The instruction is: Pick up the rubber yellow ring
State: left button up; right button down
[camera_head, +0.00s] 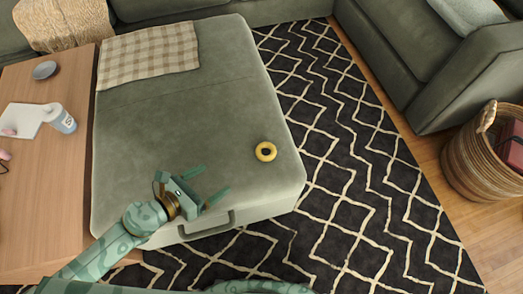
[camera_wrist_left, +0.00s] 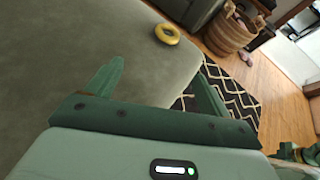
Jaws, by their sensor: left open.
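The yellow rubber ring (camera_head: 266,151) lies flat on the green ottoman (camera_head: 180,110), near its right front corner in the head view. In the left wrist view the ring (camera_wrist_left: 167,34) shows beyond the fingers, near the top. My left gripper (camera_head: 211,188) is open and empty over the front part of the ottoman, left of the ring and nearer to me, apart from it. Its two fingers (camera_wrist_left: 155,85) stand spread in the left wrist view. My right gripper does not show in the head view.
A wooden table (camera_head: 45,180) on the left carries a bottle (camera_head: 60,118) and a dark round object (camera_head: 45,70). A checked cloth (camera_head: 148,55) lies on the ottoman's far end. A patterned rug (camera_head: 350,170) and woven basket (camera_head: 475,165) are on the right. The ottoman around the ring is clear.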

aim_at(258, 157)
pick_arm(q)
jog(key=shift+d+f+m+b, duration=0.3)
jog(key=shift+d+f+m, duration=0.15)
jog(key=shift+m, duration=0.35)
jog(key=shift+w+d+r+m, duration=0.1)
jog(key=shift+w+d+m, duration=0.05)
jog(key=shift+d+m, duration=0.15)
jog(key=shift+h, duration=0.3)
jog(key=x, duration=0.5)
jog(key=shift+w+d, duration=0.15)
jog(key=shift+d, duration=0.1)
jog(key=b+x, duration=0.1)
jog(key=x, duration=0.3)
jog(key=shift+w+d+f, duration=0.1)
jog(key=shift+f, duration=0.1)
jog(key=shift+w+d+f+b, duration=0.15)
jog(key=shift+w+d+b, duration=0.25)
jog(key=b+x, duration=0.1)
jog(key=x, duration=0.3)
jog(key=shift+w+b, duration=0.15)
jog(key=shift+b, duration=0.15)
jog(key=shift+w+d, duration=0.15)
jog(key=c, duration=1.1)
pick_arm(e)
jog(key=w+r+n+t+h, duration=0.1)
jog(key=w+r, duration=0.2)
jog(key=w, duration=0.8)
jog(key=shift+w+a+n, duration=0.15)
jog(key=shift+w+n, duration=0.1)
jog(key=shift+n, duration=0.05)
